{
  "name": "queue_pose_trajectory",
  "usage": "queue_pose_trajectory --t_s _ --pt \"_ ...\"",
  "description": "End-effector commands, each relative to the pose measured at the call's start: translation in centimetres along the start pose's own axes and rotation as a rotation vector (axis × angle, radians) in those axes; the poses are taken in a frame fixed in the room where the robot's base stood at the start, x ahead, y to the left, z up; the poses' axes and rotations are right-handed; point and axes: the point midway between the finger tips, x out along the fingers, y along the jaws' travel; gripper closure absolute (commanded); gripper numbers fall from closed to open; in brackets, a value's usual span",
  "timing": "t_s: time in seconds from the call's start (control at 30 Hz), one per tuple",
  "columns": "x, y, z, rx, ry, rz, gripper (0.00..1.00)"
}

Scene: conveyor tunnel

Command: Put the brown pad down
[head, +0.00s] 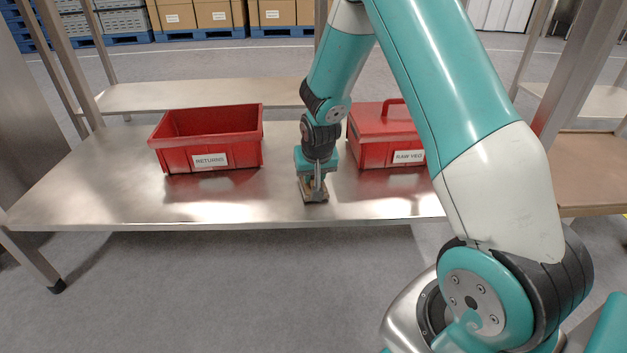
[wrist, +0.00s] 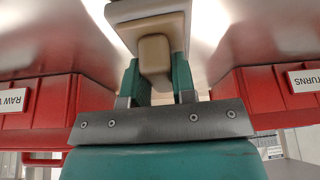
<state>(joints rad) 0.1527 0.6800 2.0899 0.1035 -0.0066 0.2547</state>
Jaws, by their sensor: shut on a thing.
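My gripper (head: 315,183) points down at the low steel table, between the two red boxes. It is shut on the brown pad (head: 317,197), which shows as a small brownish shape under the fingers. In the wrist view the pad (wrist: 154,52) is a tan block with a wider part beyond it, and the teal fingers (wrist: 156,75) are on both sides of its narrow part. The pad is at or just above the tabletop; I cannot tell whether it touches.
An open red box labelled RETURNS (head: 208,155) stands left on the steel table (head: 110,180). A lidded red box (head: 375,152) with a handle, its label partly hidden by my arm, stands right. Bare steel lies between them, and the table's front edge is near.

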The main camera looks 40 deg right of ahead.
Motion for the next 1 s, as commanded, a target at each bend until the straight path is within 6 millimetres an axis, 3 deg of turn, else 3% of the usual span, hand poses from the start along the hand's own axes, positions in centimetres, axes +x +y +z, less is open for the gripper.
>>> queue_pose_trajectory --t_s 0.37,0.4,0.5,0.9,1.0 --pt "0.4 0.0 0.1 0.000 0.000 0.000 0.94" --pt "0.4 0.0 0.1 0.000 0.001 0.000 0.70" --pt "0.4 0.0 0.1 0.000 0.001 0.000 0.49" --pt "0.7 0.0 0.2 0.000 0.004 -0.001 0.49" --pt "-1.8 -0.1 -0.2 -0.001 0.002 -0.001 0.49"
